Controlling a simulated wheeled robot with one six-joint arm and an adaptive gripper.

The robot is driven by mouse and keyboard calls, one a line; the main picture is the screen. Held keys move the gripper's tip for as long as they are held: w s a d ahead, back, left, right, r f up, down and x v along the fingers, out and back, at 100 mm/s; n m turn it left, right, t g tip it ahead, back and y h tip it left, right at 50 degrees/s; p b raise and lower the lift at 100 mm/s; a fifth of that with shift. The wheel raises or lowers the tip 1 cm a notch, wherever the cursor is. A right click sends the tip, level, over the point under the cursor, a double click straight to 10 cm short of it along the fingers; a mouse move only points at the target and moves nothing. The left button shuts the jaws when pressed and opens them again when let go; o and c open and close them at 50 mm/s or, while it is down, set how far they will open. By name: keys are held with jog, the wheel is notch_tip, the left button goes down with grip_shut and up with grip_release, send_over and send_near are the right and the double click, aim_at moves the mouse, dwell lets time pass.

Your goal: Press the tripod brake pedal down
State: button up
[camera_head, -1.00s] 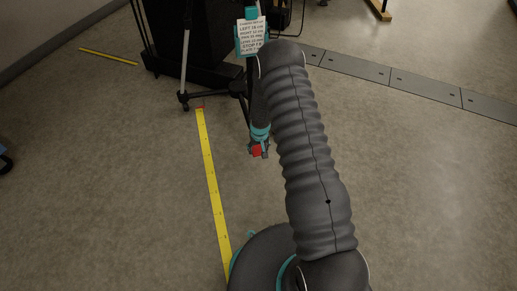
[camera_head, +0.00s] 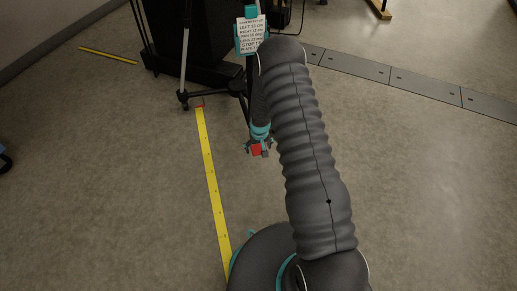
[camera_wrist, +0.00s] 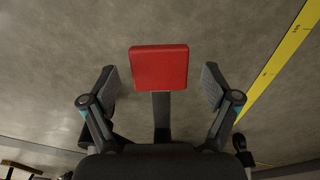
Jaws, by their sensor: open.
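The red brake pedal (camera_wrist: 159,67) shows whole in the wrist view, a square pad on a dark lever arm (camera_wrist: 161,108). It lies between and a little beyond the fingertips of my gripper (camera_wrist: 161,84), with a gap on both sides. My gripper is open and empty. In the head view the pedal (camera_head: 257,150) is a small red patch at the end of my gripper (camera_head: 259,143), low near the floor. The tripod (camera_head: 238,88) stands behind it, partly hidden by my arm. The height between fingertips and pedal is hard to tell.
A yellow measuring strip (camera_head: 212,180) lies on the floor left of the pedal. A printed card (camera_head: 253,36) hangs on the tripod. A dark cabinet (camera_head: 210,45) stands behind. Open floor lies on both sides, and grey floor plates (camera_head: 364,69) cross at back right.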

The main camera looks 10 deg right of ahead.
notch_tip(320, 180, up, 11)
jog(key=s, duration=0.1)
jog(key=shift+s, duration=0.3)
jog(key=shift+f, duration=0.1)
